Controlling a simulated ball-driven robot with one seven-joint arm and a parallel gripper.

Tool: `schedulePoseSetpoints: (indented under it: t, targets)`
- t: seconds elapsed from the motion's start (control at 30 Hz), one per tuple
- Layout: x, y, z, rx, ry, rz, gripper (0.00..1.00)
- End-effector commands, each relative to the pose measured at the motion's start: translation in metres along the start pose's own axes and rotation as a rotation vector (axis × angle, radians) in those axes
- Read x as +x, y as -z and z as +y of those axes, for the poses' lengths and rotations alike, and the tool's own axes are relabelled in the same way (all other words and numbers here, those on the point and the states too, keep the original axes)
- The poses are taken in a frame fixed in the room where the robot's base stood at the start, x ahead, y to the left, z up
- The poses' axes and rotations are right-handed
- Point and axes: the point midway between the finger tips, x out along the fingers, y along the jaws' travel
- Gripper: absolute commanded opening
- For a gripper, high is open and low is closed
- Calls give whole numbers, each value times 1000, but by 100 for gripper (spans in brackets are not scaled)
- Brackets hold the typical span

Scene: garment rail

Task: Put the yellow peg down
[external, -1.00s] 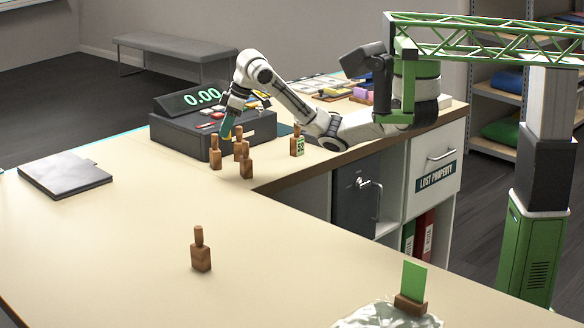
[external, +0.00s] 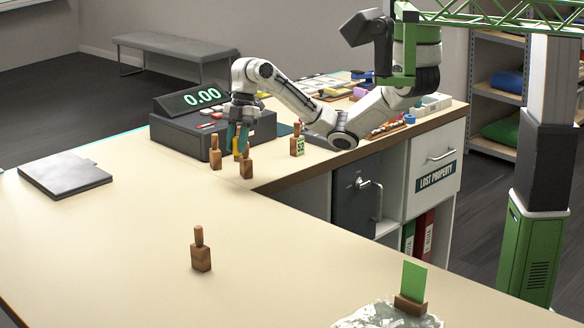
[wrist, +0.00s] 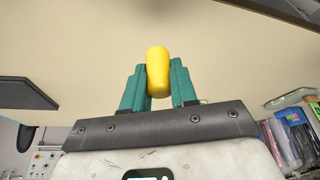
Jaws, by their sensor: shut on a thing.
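A yellow peg (wrist: 158,72) is between the two teal fingers of my gripper (wrist: 157,82) in the wrist view. My gripper is shut on it. In the external view my gripper (external: 239,140) points down among the wooden pegs in front of the cash register, with a bit of the yellow peg (external: 238,153) showing. I cannot tell whether the peg touches anything below. Wooden pieces with upright knobs stand close by, one at left (external: 215,157) and one in front (external: 246,167). The one behind them is hidden by the gripper.
The cash register (external: 205,130) stands just behind. Another wooden piece with a green tag (external: 297,144) is to the right. A lone wooden piece (external: 201,255) and a grey folder (external: 65,177) are on the counter (external: 120,230), which is mostly clear.

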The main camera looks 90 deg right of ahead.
Motion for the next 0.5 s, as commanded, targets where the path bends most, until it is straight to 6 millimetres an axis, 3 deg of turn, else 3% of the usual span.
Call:
schedulePoseSetpoints:
  t: [0.2,0.5]
  targets:
    - [21,2,46,3,1,-4,0]
    - [68,-8,81,3,0,-2,0]
